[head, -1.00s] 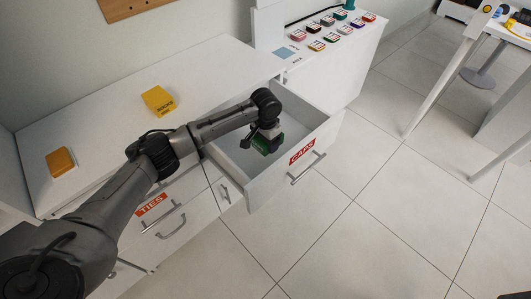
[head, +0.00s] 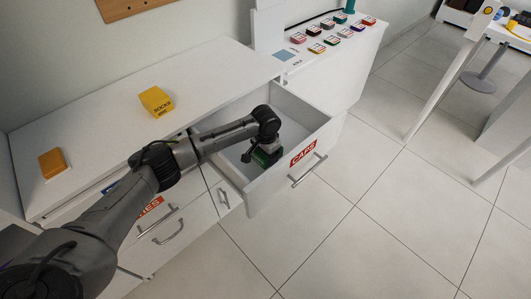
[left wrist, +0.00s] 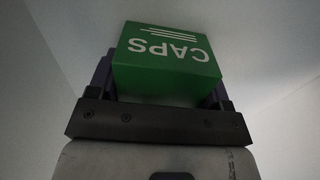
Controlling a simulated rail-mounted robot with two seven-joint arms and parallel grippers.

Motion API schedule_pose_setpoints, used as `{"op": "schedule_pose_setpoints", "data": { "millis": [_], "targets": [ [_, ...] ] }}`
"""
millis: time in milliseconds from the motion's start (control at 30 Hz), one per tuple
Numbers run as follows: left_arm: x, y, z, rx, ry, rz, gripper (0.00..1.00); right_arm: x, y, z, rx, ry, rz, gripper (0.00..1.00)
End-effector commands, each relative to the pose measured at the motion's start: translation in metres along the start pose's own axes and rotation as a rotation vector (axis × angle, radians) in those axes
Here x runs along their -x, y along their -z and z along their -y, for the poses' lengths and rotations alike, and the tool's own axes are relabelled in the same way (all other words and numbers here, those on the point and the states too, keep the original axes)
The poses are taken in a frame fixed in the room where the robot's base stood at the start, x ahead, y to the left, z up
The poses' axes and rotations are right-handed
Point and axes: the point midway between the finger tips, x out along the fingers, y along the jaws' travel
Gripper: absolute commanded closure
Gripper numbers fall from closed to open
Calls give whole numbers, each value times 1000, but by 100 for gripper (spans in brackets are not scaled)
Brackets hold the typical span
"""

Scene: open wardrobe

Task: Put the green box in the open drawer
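The green box (left wrist: 168,62), marked CAPS, sits between the two fingers of my left gripper (left wrist: 160,85) in the left wrist view. The fingers are shut on its sides. In the head view the green box (head: 264,157) shows below my left gripper (head: 262,150), inside the open drawer (head: 262,195) with the red CAPS label. The gripper hides part of the box, and I cannot tell whether the box touches the drawer floor. My right gripper is not in view.
A yellow SOCKS box (head: 156,101) and an orange-yellow box (head: 53,163) lie on the white cabinet top (head: 200,75). Several small coloured boxes (head: 330,40) stand on the farther counter. Drawer walls surround my left gripper.

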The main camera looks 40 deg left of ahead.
Motion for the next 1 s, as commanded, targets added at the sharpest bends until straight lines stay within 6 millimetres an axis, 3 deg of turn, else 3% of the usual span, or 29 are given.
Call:
{"op": "schedule_pose_setpoints", "data": {
  "millis": [267, 567, 1000],
  "targets": [
    [0, 0, 0, 0, 0, 0, 2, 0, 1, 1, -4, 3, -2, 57],
    [2, 0, 0, -1, 0, -1, 2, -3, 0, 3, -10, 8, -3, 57],
    [79, 0, 0, 0, -1, -1, 2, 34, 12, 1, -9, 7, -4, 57]
  ]
}}
